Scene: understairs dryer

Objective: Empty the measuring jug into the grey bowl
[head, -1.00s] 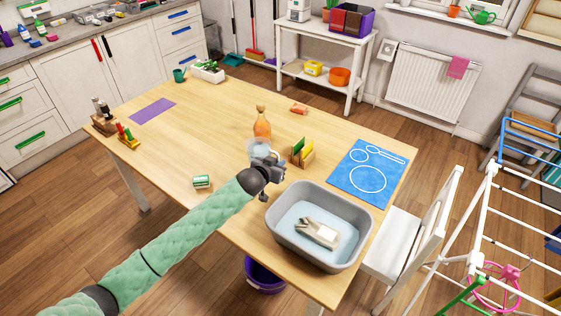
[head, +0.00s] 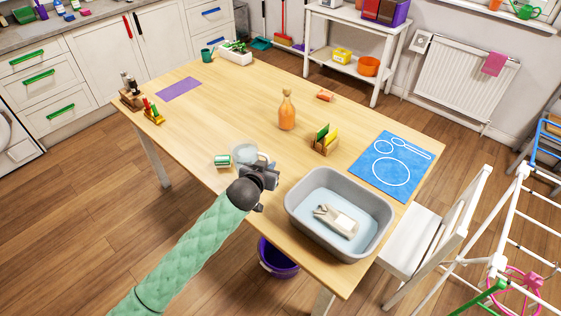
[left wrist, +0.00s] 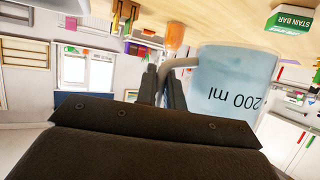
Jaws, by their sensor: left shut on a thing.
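The measuring jug (head: 243,152) is pale blue and see-through. "200 ml" is printed on its side, upside down in the left wrist view (left wrist: 232,80). My left gripper (head: 262,170) is shut on the jug's grey handle, and the jug looks about upright. I cannot tell how much is in it. The grey bowl (head: 296,212) is a large rectangular tub at the table's front right. It holds pale water and a whitish carton-like thing. The jug is to the left of the bowl, not over it. My right gripper is not in view.
A green stain bar box (head: 222,161) is just left of the jug. An orange bottle (head: 286,112) and a wooden rack (head: 324,141) stand behind. A blue mat (head: 390,167) lies at the right. A purple bucket (head: 277,260) is on the floor below the table edge.

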